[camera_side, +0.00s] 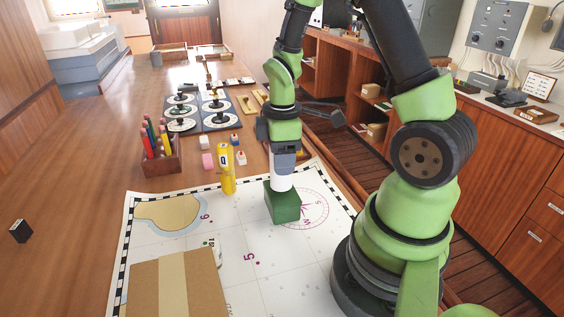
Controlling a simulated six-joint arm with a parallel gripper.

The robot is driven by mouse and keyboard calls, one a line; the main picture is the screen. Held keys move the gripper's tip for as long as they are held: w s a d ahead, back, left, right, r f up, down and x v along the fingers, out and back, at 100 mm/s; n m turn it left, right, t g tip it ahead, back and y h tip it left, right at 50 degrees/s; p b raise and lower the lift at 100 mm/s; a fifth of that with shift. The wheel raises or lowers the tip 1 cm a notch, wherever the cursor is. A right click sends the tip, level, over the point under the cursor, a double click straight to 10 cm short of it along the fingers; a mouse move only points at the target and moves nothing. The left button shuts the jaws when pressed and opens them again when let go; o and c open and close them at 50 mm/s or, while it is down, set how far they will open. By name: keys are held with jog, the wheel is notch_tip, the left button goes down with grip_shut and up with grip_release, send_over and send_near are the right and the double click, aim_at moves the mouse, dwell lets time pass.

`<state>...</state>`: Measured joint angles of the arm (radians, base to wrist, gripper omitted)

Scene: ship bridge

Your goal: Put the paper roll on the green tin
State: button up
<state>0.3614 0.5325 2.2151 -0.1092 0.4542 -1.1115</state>
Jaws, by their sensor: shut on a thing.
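The white paper roll (281,182) is upright under my gripper (283,173), which points straight down and is shut on it. The green tin (283,207) stands on the chart directly below the roll. The roll's lower end meets the tin's top face in the picture; I cannot tell whether it rests on it or is held just above. The upper part of the roll is hidden by the gripper.
A yellow cylinder (227,168) stands close left of the tin. A wooden box of pencils (161,160), small blocks (235,139) and dial boards (215,115) lie farther back. A cardboard box (200,285) is at the front. The chart (240,255) has free room between.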

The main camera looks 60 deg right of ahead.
jog(key=shift+f, duration=0.7)
jog(key=shift+f, duration=0.15)
jog(key=o, duration=1)
